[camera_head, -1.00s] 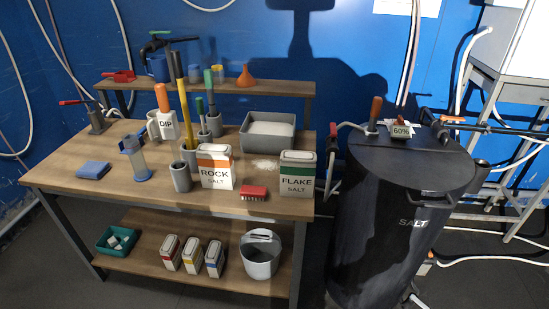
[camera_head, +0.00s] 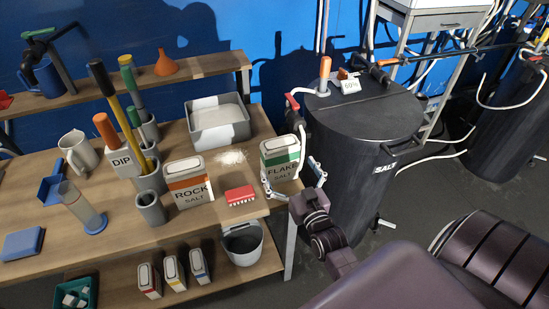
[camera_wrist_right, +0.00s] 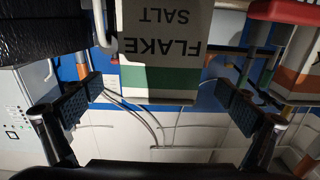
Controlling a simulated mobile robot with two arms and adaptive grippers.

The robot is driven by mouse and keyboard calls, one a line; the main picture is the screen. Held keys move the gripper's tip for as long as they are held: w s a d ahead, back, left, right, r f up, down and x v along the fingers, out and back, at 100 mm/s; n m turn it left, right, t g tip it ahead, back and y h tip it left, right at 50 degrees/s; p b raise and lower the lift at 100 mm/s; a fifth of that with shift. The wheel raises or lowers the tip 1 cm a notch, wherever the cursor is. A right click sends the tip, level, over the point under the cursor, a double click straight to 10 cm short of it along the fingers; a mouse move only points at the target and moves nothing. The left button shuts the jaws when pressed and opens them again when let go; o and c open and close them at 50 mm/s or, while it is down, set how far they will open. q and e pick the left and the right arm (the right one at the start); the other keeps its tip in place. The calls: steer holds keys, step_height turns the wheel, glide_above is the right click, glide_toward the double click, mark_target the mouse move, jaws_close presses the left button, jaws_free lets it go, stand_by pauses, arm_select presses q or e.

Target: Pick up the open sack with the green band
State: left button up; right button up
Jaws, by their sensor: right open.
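The white FLAKE SALT sack with the green band (camera_head: 280,153) stands upright at the right front corner of the bench top. My right gripper (camera_head: 296,182) reaches it from the front right, with its fingers spread at the sack's near side. In the right wrist view the sack (camera_wrist_right: 158,50) appears upside down, between and beyond the two open finger pads (camera_wrist_right: 157,103), with a gap on each side. No contact shows. My left gripper is not in view.
A red brush (camera_head: 240,195) and the orange-banded ROCK SALT sack (camera_head: 187,187) stand left of the green-banded sack. A grey tray (camera_head: 232,133) of white salt lies behind. The black SALT tank (camera_head: 352,160) with its pipe stands close on the right.

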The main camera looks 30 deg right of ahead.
mark_target(283, 162)
steer(key=shift+p+x, duration=0.3)
steer(key=shift+x, duration=0.65)
steer(key=x, duration=0.3)
steer(key=shift+w+f+p, duration=0.15)
steer(key=shift+w+p, duration=0.05)
steer(key=shift+p, duration=0.2)
steer(key=shift+w+d+f, duration=0.1)
steer(key=shift+w+f, duration=0.05)
steer(key=shift+w, duration=0.1)
steer(key=c, duration=2.1)
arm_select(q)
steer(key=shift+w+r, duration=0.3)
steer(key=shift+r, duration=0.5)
arm_select(e)
steer(key=shift+w+r, duration=0.1)
steer(key=shift+r, duration=0.2)
